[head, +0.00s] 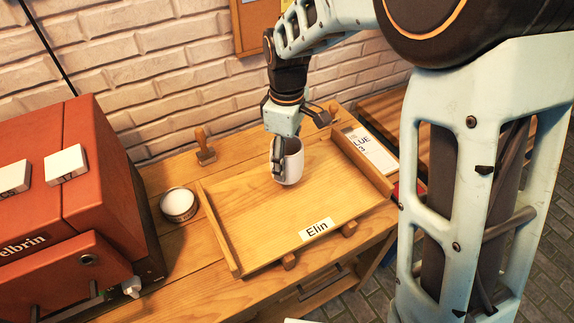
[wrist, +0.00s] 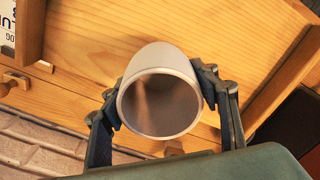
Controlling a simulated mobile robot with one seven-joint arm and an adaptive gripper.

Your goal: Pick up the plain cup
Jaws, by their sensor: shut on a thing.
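The plain white cup (head: 292,163) is upright at the middle back of the wooden tray labelled "Elin" (head: 240,235). My gripper (head: 278,158) reaches down from above and is shut on the cup. In the wrist view the cup (wrist: 160,62) sits between both fingers of my gripper (wrist: 160,90), with its open rim toward the camera and nothing visible inside. I cannot tell whether the cup's base touches the tray.
A red-orange machine (head: 75,190) stands at the left. A round white-topped container (head: 178,203) and a wooden stamp-like tool (head: 204,147) stand left of the tray. A printed card (head: 370,150) lies to the right. A brick wall (head: 150,70) is close behind.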

